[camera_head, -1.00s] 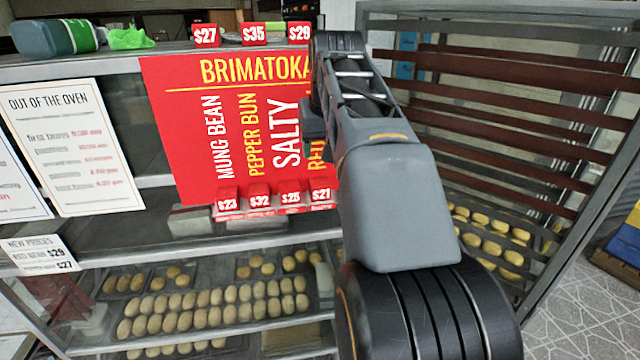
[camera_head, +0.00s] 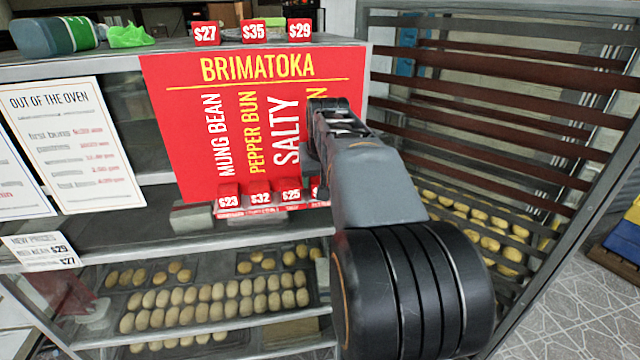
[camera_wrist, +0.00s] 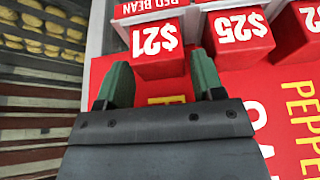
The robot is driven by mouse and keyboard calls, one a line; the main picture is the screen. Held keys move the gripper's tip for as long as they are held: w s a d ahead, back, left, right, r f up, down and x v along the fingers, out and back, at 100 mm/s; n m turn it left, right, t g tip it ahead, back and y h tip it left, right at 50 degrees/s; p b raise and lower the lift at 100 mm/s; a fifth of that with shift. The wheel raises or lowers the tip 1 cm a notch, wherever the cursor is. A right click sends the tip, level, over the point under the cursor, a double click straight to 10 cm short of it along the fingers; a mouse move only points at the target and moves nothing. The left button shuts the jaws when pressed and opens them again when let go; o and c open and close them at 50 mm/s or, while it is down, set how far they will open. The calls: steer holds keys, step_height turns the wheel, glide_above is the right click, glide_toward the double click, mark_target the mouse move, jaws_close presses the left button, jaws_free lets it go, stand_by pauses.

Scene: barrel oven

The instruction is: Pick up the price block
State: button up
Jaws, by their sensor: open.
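Several red price blocks stand in a lower row under the red menu sign (camera_head: 190,120): the $23 block (camera_head: 228,197), the $32 block (camera_head: 260,195) and the $25 block (camera_head: 291,193). The $21 block is mostly hidden behind my arm in the head view; in the wrist view it (camera_wrist: 155,44) lies just ahead of my fingertips, roughly between them. The $25 block (camera_wrist: 238,35) is to its right there. My gripper (camera_wrist: 158,80) is open and empty, with its two green fingers apart. Whether a finger touches the $21 block, I cannot tell.
More price blocks, $27 (camera_head: 206,33), $35 (camera_head: 253,32) and $29 (camera_head: 299,31), stand on the top shelf. A green bottle (camera_head: 52,35) lies at the top left. Trays of buns (camera_head: 215,297) fill the lower shelf. A slatted rack (camera_head: 500,110) stands at right.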

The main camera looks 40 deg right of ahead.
steer(key=shift+w+d+f, duration=0.1)
steer(key=shift+w+f, duration=0.05)
steer(key=shift+f, duration=0.35)
steer(key=shift+c, duration=0.2)
steer(key=c, duration=0.6)
steer(key=shift+c, duration=0.2)
steer(key=shift+r, duration=0.1)
